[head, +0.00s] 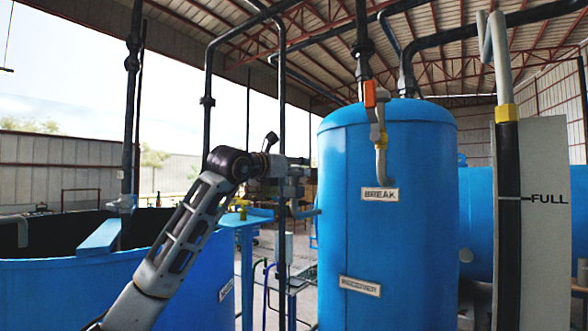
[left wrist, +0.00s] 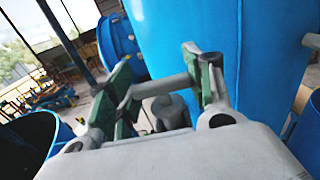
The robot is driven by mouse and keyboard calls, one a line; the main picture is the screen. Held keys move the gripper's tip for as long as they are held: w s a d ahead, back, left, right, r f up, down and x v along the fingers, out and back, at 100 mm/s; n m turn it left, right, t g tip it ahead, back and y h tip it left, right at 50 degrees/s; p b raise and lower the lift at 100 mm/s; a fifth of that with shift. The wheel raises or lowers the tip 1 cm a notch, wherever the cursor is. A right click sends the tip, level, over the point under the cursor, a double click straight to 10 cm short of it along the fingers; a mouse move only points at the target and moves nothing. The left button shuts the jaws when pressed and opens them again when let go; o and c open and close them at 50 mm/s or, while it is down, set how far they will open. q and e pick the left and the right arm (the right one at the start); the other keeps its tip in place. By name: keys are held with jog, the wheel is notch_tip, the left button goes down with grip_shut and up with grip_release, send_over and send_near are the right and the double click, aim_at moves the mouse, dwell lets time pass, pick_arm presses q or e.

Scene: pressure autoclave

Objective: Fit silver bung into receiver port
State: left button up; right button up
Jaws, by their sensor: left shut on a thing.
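My left gripper (head: 292,174) is raised at the left of the blue receiver tank (head: 400,240), apart from its wall in the head view. In the left wrist view the fingers with green pads (left wrist: 160,84) are shut on a grey bar-like piece, which I take as the silver bung (left wrist: 158,89). A rounded grey end (left wrist: 171,110) shows below it; I cannot tell if it belongs to the bung. My right gripper is not in view.
An orange-handled valve and pipe (head: 378,118) hang before the tank above the BREAK label (head: 380,194). A grey FULL gauge board (head: 545,230) stands at right. An open blue vat (head: 60,285) is at left, and a blue stand (head: 246,220) is behind my arm.

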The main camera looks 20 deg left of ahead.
pick_arm(q)
jog(key=shift+f+b, duration=0.45)
jog(key=shift+f, duration=0.15)
jog(key=shift+f+b, duration=0.3)
jog(key=shift+f, duration=0.05)
dwell(0.3)
jog(key=o, duration=1.1)
jog(key=shift+v, duration=6)
